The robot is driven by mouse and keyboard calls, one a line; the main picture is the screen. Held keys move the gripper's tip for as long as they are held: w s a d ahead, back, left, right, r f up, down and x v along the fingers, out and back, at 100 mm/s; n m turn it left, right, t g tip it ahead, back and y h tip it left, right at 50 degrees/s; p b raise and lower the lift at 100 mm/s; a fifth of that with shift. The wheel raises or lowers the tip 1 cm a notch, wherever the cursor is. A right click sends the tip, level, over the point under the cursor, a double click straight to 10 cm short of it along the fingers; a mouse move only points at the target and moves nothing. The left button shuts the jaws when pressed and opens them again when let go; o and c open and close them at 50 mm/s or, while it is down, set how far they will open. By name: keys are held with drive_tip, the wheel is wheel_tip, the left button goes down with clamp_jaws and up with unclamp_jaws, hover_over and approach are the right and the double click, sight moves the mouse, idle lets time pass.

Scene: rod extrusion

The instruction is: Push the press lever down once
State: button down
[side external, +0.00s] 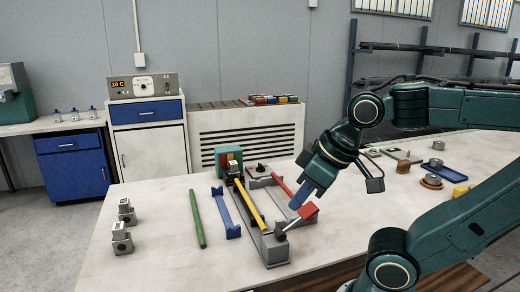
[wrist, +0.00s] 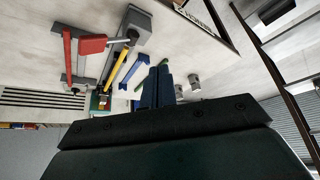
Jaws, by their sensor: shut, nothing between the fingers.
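The press (side external: 276,245) is a long grey frame on the table with a yellow rod (side external: 249,201) along it. The lever handle also shows in the wrist view (wrist: 92,44), apart from the fingers in the picture. My gripper (side external: 297,202) has blue fingers, shut and empty, pointing down beside the red handle in the side view. Whether they touch it there cannot be told. The shut fingers also show in the wrist view (wrist: 157,84).
A green rod (side external: 197,219) and a blue bar (side external: 226,213) lie left of the press. A red bar (side external: 282,184) lies along its right side. Small grey blocks (side external: 122,240) stand at the table's left. Several parts and a blue tray (side external: 446,173) are at the right.

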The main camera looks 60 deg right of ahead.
drive_tip(key=shift+w+r, duration=0.1)
drive_tip(key=w+d+r+g+y, duration=0.2)
drive_tip(key=w+d+g, duration=0.2)
drive_tip(key=w+d, duration=0.1)
drive_tip(key=shift+d+n, duration=0.4)
drive_tip(key=shift+d, duration=0.2)
idle(0.5)
drive_tip(key=shift+w, duration=0.1)
drive_tip(key=shift+f, duration=0.2)
hover_over(302, 214)
drive_tip(key=shift+s+d+x, duration=0.15)
drive_tip(key=shift+d+x, duration=0.05)
drive_tip(key=shift+x, duration=0.95)
drive_tip(key=shift+s+d+x, duration=0.15)
drive_tip(key=shift+d+x, duration=0.05)
drive_tip(key=shift+x, duration=0.95)
drive_tip(key=shift+s+d+x, duration=0.2)
drive_tip(key=shift+x, duration=0.95)
